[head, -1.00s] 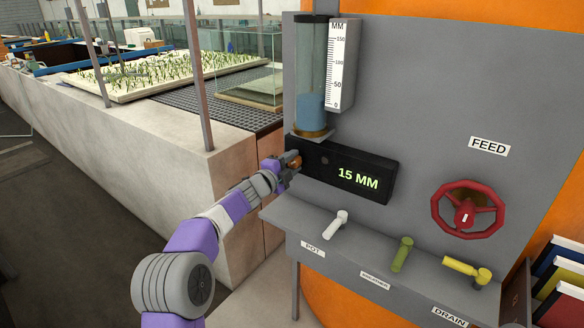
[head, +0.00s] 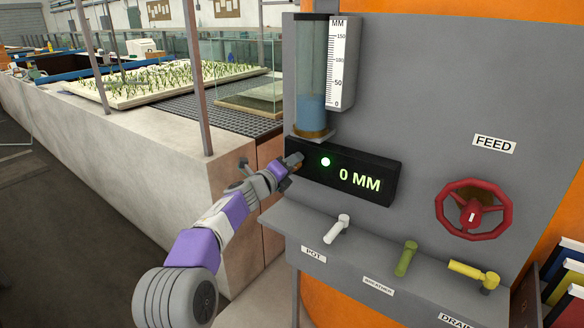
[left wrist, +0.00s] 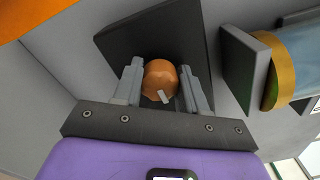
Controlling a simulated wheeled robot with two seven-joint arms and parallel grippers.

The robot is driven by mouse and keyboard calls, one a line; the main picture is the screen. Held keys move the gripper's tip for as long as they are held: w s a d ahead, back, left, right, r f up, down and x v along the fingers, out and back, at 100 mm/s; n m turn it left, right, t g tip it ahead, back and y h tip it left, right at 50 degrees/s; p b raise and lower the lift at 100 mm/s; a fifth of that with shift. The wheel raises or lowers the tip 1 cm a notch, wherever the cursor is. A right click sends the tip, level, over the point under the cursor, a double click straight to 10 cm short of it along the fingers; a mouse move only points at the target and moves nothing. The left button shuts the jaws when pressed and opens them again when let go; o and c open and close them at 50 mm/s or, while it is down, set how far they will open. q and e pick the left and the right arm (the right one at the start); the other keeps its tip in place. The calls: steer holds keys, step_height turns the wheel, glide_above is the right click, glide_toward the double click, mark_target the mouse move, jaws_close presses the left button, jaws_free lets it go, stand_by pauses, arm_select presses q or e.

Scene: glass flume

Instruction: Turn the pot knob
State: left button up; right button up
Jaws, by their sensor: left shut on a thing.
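An orange round knob (left wrist: 160,80) with a pale pointer mark sits on the end of the black display box (head: 373,189). My left gripper (head: 292,162) is at that left end. In the left wrist view its two grey fingers (left wrist: 161,90) are shut on the orange knob, one on each side. The display reads 0 MM and a green lamp (head: 325,162) on the box is lit. A white lever (head: 337,229) labelled POT stands on the ledge below, apart from the gripper. My right gripper is not in view.
Above the box stands a clear gauge tube (head: 311,75) with blue water and a white scale (head: 339,62). A green lever (head: 405,257), a yellow lever (head: 473,272) and a red FEED wheel (head: 474,210) are at the right. The glass flume lies behind at the left.

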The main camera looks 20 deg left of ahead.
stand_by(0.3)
arm_select(q)
steer(key=o, duration=1)
steer(key=shift+s+a, duration=0.1)
steer(key=b+v, duration=0.1)
steer(key=v, duration=0.6)
steer(key=shift+s+r, duration=0.1)
steer(key=shift+s, duration=0.1)
